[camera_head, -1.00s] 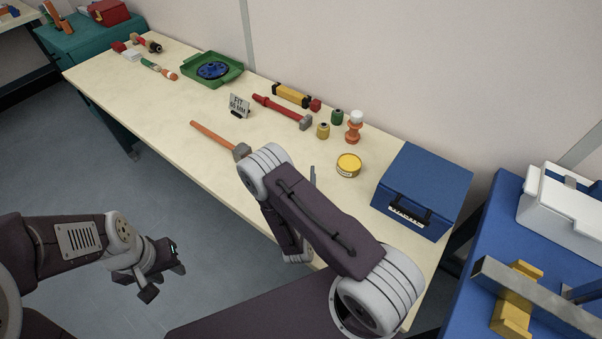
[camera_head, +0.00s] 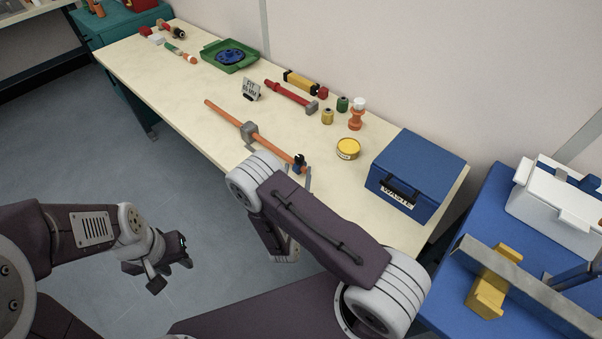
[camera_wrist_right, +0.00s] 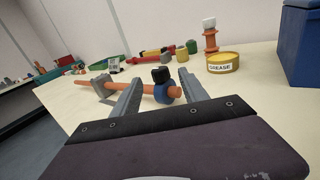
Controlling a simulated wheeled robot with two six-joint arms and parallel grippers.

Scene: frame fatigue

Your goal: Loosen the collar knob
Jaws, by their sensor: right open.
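An orange rod (camera_head: 228,117) lies along the bench and passes through a grey block (camera_head: 249,131). Near its right end sits a blue collar (camera_head: 298,165) with a black knob on top. The wrist view shows the collar (camera_wrist_right: 161,94) and its black knob (camera_wrist_right: 160,74) close up. My right gripper (camera_wrist_right: 160,76) is open, its fingers to either side of the collar in that view; whether they touch it cannot be told. In the head view my forearm hides most of it. My left gripper (camera_head: 172,268) is open and empty over the floor.
A yellow grease tin (camera_head: 347,149) and a blue waste box (camera_head: 415,175) stand right of the rod. A red-handled hammer (camera_head: 290,95), small jars and a green tray (camera_head: 230,57) lie further back. A blue side table (camera_head: 500,225) stands at right.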

